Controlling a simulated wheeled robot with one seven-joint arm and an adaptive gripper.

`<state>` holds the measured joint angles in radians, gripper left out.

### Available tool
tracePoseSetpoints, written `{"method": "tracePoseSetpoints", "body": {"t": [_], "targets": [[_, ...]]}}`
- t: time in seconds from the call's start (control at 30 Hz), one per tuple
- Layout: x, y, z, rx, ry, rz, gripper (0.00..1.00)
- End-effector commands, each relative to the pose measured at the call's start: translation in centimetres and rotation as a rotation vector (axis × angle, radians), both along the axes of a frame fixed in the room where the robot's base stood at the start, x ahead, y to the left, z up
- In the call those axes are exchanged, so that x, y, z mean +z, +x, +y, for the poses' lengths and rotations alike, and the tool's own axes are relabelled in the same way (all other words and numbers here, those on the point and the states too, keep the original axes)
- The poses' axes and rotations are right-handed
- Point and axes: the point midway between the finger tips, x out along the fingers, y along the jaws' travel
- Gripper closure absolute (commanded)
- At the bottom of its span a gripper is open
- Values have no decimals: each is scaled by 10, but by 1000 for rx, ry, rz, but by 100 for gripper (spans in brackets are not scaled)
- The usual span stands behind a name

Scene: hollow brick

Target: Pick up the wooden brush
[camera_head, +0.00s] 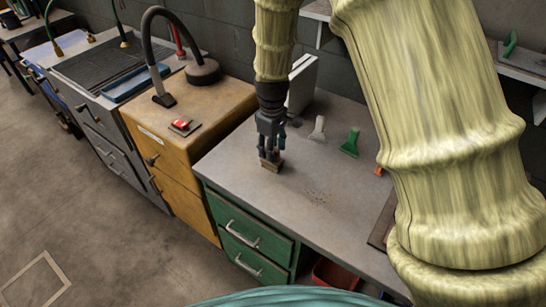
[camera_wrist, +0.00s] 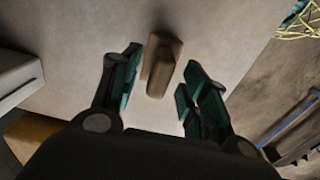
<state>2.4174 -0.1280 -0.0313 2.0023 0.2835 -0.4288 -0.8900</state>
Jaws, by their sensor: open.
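The wooden brush (camera_head: 271,166) is a small brown block on the grey top of the green-drawered cabinet, near its left edge. In the wrist view the brush (camera_wrist: 160,66) lies between and just ahead of the fingertips, closer to the left finger. My gripper (camera_head: 268,152) points down right over the brush and hides part of it. In the wrist view my gripper (camera_wrist: 157,88) is open, with a finger on each side of the brush. I cannot tell whether the left finger touches it.
A green scraper (camera_head: 350,143) and a pale scraper (camera_head: 318,129) stand behind and right of the brush. A white box-like object (camera_head: 301,82) is at the wall. The yellow cabinet (camera_head: 222,108) adjoins on the left. The grey top (camera_head: 314,211) in front right is clear.

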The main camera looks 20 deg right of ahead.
Motion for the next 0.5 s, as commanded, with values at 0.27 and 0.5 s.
{"method": "tracePoseSetpoints", "body": {"t": [0.27, 0.5], "targets": [[-22, 0, 0, 0, 1, 1, 55], [-25, 0, 0, -1, 1, -1, 55]]}}
